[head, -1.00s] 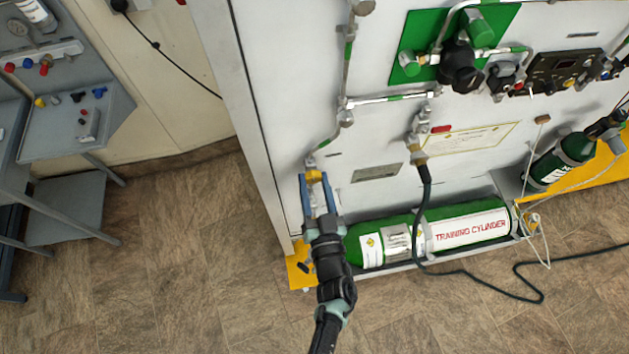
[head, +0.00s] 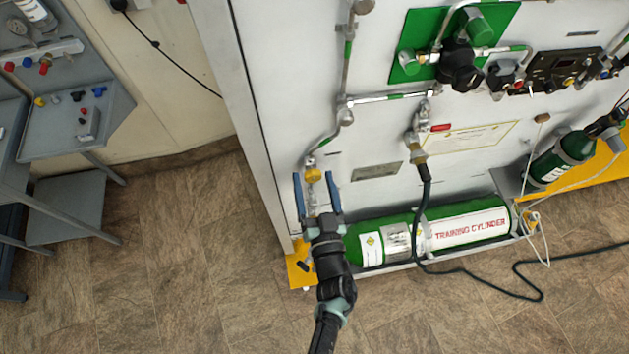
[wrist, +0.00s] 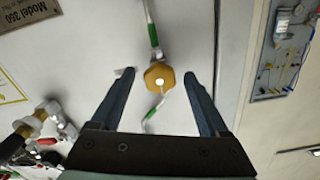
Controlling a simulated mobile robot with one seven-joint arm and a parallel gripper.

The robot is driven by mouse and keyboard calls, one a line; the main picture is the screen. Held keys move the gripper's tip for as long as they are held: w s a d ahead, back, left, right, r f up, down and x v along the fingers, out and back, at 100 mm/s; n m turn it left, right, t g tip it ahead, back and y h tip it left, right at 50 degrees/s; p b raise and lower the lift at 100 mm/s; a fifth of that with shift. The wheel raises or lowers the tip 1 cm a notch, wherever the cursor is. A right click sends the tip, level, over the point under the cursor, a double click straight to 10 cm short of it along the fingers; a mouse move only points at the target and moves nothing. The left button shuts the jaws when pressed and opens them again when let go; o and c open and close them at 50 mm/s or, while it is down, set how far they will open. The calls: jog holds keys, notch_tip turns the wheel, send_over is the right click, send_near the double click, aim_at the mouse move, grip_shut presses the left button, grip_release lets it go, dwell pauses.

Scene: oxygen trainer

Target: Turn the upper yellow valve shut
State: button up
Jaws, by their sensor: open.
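One yellow valve (head: 312,174) sits on the thin pipe on the white panel, low near the panel's left edge. In the wrist view it is a yellow knob (wrist: 158,70) with a bright centre, facing the camera. My gripper (head: 315,177) is open, its blue fingers on either side of the knob in the head view. In the wrist view the knob lies between and just beyond the fingertips (wrist: 159,75), with a gap on both sides. My gripper covers part of the panel below the valve. I cannot tell how far the valve is turned.
A green training cylinder (head: 470,228) lies on a low shelf right of my gripper. A dark hose (head: 426,210) hangs from a fitting to its right. A grey bench (head: 75,125) stands at far left. The floor (head: 190,240) between is clear.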

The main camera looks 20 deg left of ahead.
jog(key=shift+s, duration=0.1)
jog(key=b+v, duration=0.2)
jog(key=v, duration=1.1)
